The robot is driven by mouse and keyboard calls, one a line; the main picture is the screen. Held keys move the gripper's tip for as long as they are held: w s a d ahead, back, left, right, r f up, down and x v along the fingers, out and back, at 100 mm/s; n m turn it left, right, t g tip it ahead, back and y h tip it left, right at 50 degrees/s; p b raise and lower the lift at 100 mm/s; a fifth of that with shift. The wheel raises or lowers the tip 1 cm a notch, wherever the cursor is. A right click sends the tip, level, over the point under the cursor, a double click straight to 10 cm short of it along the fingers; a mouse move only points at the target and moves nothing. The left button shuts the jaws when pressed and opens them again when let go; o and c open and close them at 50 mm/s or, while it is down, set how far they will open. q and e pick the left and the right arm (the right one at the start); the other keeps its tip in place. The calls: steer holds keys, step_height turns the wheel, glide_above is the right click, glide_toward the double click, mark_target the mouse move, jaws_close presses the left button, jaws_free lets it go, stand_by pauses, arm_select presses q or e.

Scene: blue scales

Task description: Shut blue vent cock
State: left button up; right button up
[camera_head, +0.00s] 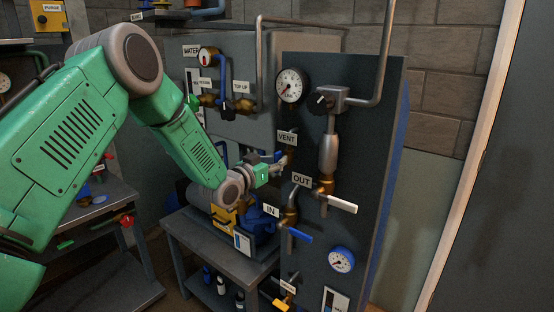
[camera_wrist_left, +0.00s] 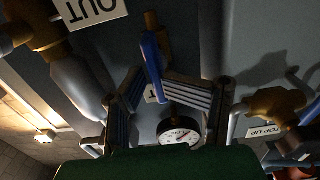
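The VENT label (camera_head: 287,138) is on the dark panel (camera_head: 350,105), above my left gripper (camera_head: 280,163). In the head view the gripper and wrist hide most of the vent cock. In the left wrist view a blue lever (camera_wrist_left: 152,58) on a brass body (camera_wrist_left: 153,22) points down between the two ribbed fingers of my left gripper (camera_wrist_left: 165,100). The fingers are spread to either side of the lever, with a gap visible; contact is not clear. My right gripper is not in view.
The OUT valve's white lever (camera_head: 341,203) and the IN valve's blue lever (camera_head: 300,236) stick out below the gripper. A round gauge (camera_head: 291,85) and a grey pipe (camera_head: 383,60) are above. A low grey table (camera_head: 215,255) stands left of the panel.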

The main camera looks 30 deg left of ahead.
arm_select(q)
steer(key=shift+w+a+f, duration=0.5)
steer(key=shift+a, duration=0.05)
steer(key=shift+d+r, duration=0.2)
steer(key=shift+d, duration=0.25)
steer(key=shift+c, duration=0.4)
steer(key=shift+s+d+r, duration=0.15)
steer(key=shift+d, duration=0.15)
jaws_close()
steer(key=shift+s+d+r, duration=0.1)
steer(key=shift+a, duration=0.3)
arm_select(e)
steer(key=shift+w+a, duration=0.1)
